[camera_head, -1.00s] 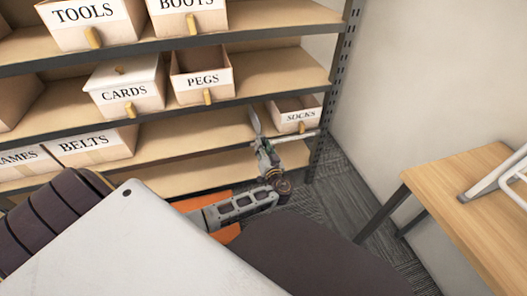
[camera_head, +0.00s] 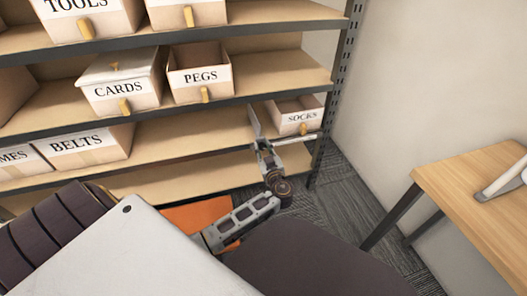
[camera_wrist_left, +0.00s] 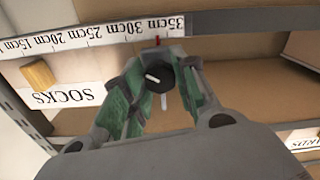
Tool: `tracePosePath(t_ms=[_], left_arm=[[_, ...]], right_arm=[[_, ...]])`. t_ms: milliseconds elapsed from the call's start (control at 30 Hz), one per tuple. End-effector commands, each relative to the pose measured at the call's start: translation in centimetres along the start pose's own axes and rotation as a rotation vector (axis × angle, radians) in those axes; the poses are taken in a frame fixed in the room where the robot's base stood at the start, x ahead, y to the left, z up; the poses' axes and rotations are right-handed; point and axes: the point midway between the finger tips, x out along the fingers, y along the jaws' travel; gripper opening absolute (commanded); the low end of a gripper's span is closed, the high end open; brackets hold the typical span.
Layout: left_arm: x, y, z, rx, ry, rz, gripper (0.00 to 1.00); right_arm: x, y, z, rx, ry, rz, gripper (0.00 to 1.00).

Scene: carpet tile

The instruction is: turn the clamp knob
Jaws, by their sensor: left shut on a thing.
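In the left wrist view, the clamp knob (camera_wrist_left: 158,76) is a round dark knob with a short white mark. It sits between the green-padded fingers of my left gripper (camera_wrist_left: 160,88), which is shut on it. A ruler strip (camera_wrist_left: 100,37) with centimetre marks runs just beyond it, upside down in this view, and a small red pointer (camera_wrist_left: 157,40) lies near its 30–35 cm part. In the head view my left gripper (camera_head: 262,146) is at the shelf's front edge, left of the SOCKS bin. The knob cannot be made out there. My right gripper is not in view.
The SOCKS bin (camera_head: 299,115) stands close right of my left gripper. The PEGS bin (camera_head: 200,77) and CARDS bin (camera_head: 120,88) are on the shelf above, the BELTS bin (camera_head: 88,147) at left. A wooden table (camera_head: 470,185) stands at right, with carpet between.

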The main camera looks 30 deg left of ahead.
Motion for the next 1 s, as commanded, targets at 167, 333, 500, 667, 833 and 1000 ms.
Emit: tracePosePath(t_ms=[167, 333, 500, 667, 833, 1000], left_arm=[[-0.02, -0.03, -0.01, -0.146, 0.0, -0.002, 0.04], [-0.01, -0.04, -0.02, -0.284, 0.0, -0.002, 0.04], [0.0, -0.03, -0.04, -0.421, 0.0, -0.002, 0.04], [0.0, 0.01, -0.05, -0.549, 0.0, 0.0, 0.04], [0.02, -0.05, -0.06, -0.679, 0.001, -0.001, 0.04], [-0.01, -0.01, -0.03, -0.788, 0.0, 0.0, 0.04]], right_arm=[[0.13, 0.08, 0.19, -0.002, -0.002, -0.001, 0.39], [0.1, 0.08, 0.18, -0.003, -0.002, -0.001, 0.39], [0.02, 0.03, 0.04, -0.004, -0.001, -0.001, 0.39], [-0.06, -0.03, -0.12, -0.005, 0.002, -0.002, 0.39], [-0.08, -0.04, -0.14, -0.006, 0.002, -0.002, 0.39], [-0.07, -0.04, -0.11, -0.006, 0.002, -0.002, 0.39]])
